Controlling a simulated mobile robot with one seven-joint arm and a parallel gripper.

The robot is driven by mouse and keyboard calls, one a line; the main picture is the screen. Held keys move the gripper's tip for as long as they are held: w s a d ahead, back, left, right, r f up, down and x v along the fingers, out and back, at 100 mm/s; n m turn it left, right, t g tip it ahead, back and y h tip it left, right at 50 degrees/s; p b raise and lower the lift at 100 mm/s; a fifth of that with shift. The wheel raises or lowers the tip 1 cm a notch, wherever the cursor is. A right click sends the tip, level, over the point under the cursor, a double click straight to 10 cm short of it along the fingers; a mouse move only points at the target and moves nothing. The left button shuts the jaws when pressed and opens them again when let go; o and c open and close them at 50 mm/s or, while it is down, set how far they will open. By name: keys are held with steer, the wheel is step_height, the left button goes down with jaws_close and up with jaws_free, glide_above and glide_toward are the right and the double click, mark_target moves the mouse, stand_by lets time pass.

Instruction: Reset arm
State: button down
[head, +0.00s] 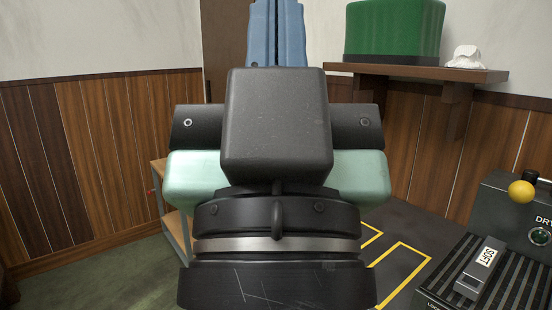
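My gripper (277,190) fills the middle of the head view, seen from behind. It shows a black block, pale green side parts and a dark round wrist with a silver band. Its fingertips are hidden, so I cannot see whether it is open or shut, or whether it holds anything.
A shelf (415,71) holds a green case (394,30) and a white crumpled thing (466,57). A wooden-topped stand (158,172) is partly hidden at left. Yellow lines (402,265) mark the floor.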

step_height(320, 180, up, 29)
steer(key=p, duration=2.6)
steer(key=shift+p, duration=0.4)
